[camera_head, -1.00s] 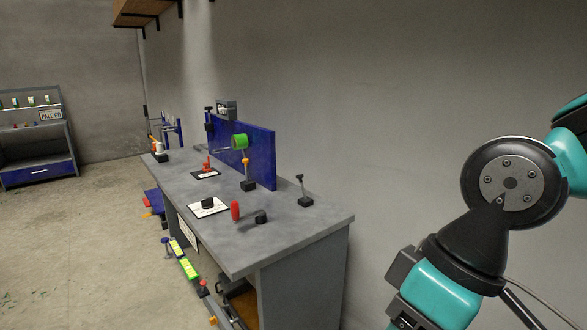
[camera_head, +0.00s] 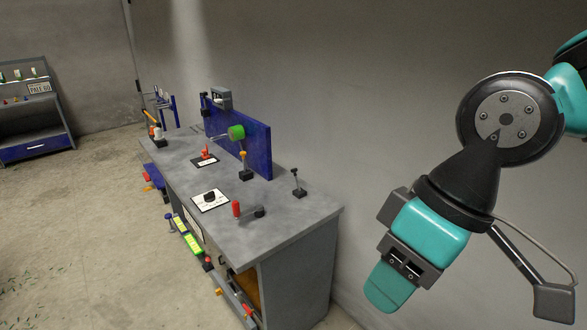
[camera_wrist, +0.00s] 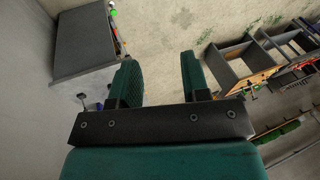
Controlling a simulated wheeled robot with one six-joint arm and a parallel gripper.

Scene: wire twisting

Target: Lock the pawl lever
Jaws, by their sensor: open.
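The grey workbench (camera_head: 290,226) stands left of my arm in the head view. A red-handled lever (camera_head: 236,208) with a dark round base (camera_head: 259,212) is near its front end. A small red part (camera_head: 205,152) stands on a white-marked plate farther back. I cannot tell which of these is the pawl lever. My gripper (camera_head: 388,288) hangs to the right of the bench, clear of it. In the wrist view my gripper (camera_wrist: 157,60) has its two green fingers apart with nothing between them.
A blue upright panel (camera_head: 250,148) and a green spool (camera_head: 236,132) stand at the bench's back. A black knob on a white plate (camera_head: 210,199) and a small black post (camera_head: 298,184) are nearby. A shelf unit (camera_head: 32,112) is far left. The floor between is clear.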

